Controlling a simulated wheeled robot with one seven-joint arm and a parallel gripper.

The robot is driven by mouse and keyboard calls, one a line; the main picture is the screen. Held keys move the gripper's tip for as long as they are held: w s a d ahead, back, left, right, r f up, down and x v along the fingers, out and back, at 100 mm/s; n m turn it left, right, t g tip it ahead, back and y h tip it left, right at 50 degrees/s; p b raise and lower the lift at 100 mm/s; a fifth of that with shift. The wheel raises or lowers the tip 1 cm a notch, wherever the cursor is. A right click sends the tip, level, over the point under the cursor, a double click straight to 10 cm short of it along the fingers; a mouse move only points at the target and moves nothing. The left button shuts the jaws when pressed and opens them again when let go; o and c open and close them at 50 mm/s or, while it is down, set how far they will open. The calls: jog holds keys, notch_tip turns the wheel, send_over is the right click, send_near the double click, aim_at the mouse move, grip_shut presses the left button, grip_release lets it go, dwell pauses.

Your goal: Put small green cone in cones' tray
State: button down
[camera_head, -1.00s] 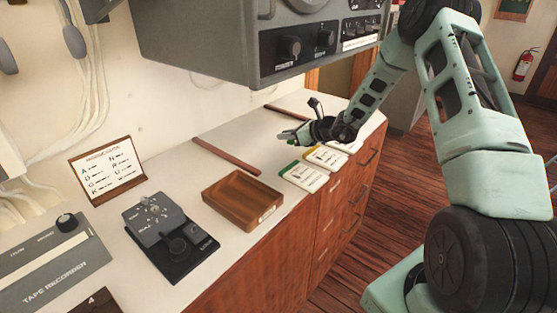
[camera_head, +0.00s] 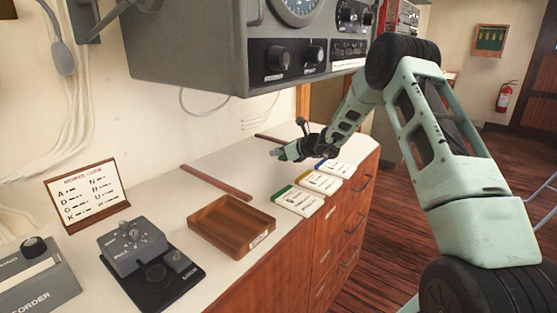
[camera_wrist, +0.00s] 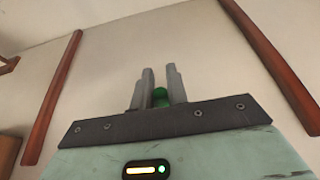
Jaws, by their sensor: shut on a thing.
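My gripper (camera_head: 283,153) is above the white counter, near the colored cards. In the wrist view its two grey fingers (camera_wrist: 160,88) are shut on a small green thing, the small green cone (camera_wrist: 160,97). Only a part of the cone shows between the fingers, and its full shape is hidden. In the head view the cone is too small to tell apart. A brown wooden tray (camera_head: 203,235) stands on the counter, left of and nearer than my gripper. It looks empty. I cannot read the label on its front.
Several cards (camera_head: 298,201) lie at the counter's right edge. A wooden strip (camera_head: 215,182) lies behind the tray. A black-and-grey device (camera_head: 150,262) stands left of the tray. A large grey console (camera_head: 190,50) overhangs the counter at the back.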

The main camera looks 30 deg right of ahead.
jog(key=shift+f, duration=1.35)
jog(key=shift+f, duration=0.15)
jog(key=c, duration=1.4)
grip_release()
jog(key=shift+s+r, duration=0.1)
jog(key=shift+r, duration=0.1)
jog(key=b+v, duration=0.1)
jog(key=v, duration=0.9)
jog(key=shift+s+d, duration=0.1)
jog(key=shift+s, duration=0.1)
jog(key=shift+s+d+r, duration=0.1)
jog(key=shift+s+r, duration=0.2)
jog(key=shift+s, duration=0.25)
